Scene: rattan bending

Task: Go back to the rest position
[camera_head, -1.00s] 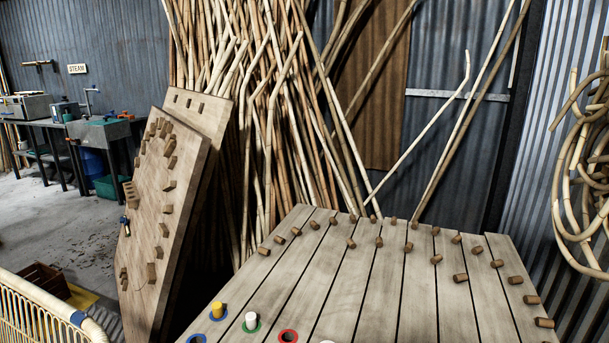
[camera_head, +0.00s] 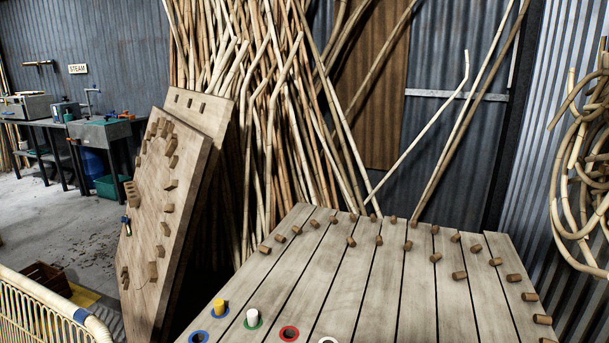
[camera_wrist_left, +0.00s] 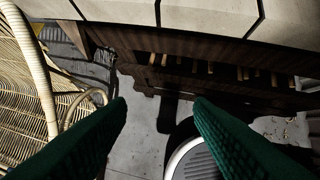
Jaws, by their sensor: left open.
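My left gripper (camera_wrist_left: 160,108) shows in the left wrist view as two green fingers spread wide apart, open with nothing between them. Below it are the grey floor and a round grey ribbed part at the lower middle. The edge of the slatted bench (camera_wrist_left: 190,12) crosses the top of that view, beyond the fingertips. In the head view the slatted wooden bench (camera_head: 345,285) fills the lower middle, with several short wooden pegs along its back and right. Neither gripper shows in the head view.
A rattan chair (camera_head: 40,310) stands at the lower left, and its woven side (camera_wrist_left: 25,90) is close left of my left gripper.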

